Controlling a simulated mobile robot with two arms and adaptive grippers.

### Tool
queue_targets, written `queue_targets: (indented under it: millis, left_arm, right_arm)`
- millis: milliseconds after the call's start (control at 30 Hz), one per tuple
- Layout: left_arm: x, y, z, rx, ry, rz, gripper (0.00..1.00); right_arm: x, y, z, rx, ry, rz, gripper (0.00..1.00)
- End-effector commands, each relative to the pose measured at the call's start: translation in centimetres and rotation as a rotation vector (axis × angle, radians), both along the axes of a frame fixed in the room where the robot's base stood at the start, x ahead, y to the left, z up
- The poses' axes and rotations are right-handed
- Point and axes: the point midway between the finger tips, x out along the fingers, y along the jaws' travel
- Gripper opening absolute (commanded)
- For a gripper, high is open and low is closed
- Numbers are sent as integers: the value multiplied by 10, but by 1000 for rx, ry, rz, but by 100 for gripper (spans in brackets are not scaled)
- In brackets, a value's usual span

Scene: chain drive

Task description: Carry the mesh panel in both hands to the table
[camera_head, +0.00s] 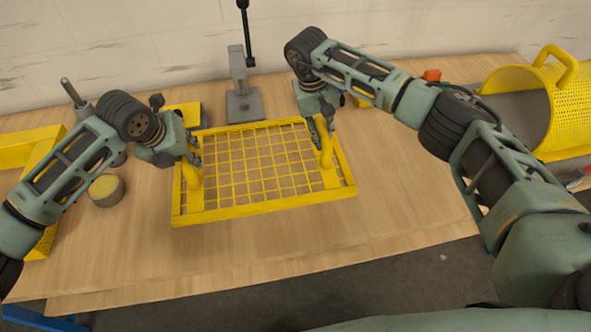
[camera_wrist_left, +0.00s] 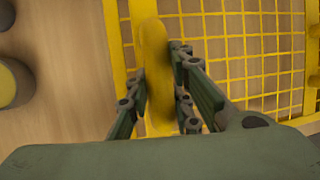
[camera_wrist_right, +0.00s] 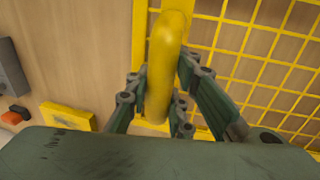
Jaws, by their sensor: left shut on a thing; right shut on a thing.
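The yellow mesh panel (camera_head: 262,208) has a rectangular frame, a wire grid and a curved handle at each side. It is over the wooden table (camera_head: 400,215) in the head view; I cannot tell whether it touches the top. My left gripper (camera_head: 192,160) is shut on the left handle, which shows between its fingers in the left wrist view (camera_wrist_left: 155,75). My right gripper (camera_head: 324,138) is shut on the right handle, seen in the right wrist view (camera_wrist_right: 163,70). The fingers hide parts of both handles.
A grey stand (camera_head: 241,95) with a black rod is behind the panel. A round yellow-topped tin (camera_head: 106,188) sits left of it. A yellow perforated guard (camera_head: 573,110) lies at the right. A small orange-red item (camera_head: 432,75) is at the back. Bare wood lies in front of the panel.

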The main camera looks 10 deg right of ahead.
Motion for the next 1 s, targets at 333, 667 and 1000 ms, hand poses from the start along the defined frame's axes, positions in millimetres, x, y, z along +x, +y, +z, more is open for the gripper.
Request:
queue_targets:
  millis: [333,667,1000]
  left_arm:
    - [1,1,-8,-1,-2,5,0]
    - [1,1,-25,-1,-2,5,0]
    - [1,1,-42,-1,-2,5,0]
  right_arm:
    - [1,-2,-8,-3,-5,-10,0]
    - [1,-2,-25,-3,-5,-10,0]
    - [1,-2,-42,-3,-5,-9,0]
